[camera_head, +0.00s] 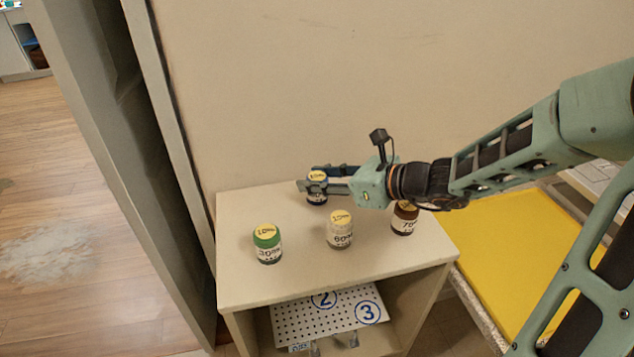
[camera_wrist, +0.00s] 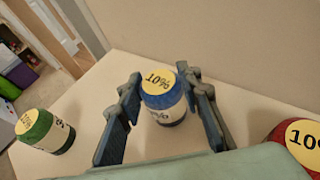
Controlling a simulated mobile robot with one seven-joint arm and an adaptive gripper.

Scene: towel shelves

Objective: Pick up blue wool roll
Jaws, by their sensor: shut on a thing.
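The blue wool roll (camera_wrist: 165,101) has a yellow top and a white label band. In the head view the blue roll (camera_head: 317,197) is at the back of the small cabinet's top, partly hidden by my fingers. My gripper (camera_head: 318,181) reaches in from the right and is shut on the blue roll. In the wrist view my gripper's fingers (camera_wrist: 165,110) stand on both sides of the roll. The roll looks upright. I cannot tell whether its base touches the cabinet top.
On the cabinet top (camera_head: 290,283) stand a green roll (camera_head: 268,249), a white roll (camera_head: 339,236) and a brown-red roll (camera_head: 404,224), partly under my arm. A wall is close behind. A yellow surface (camera_head: 515,262) lies to the right. A perforated board (camera_head: 300,319) sits inside the cabinet.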

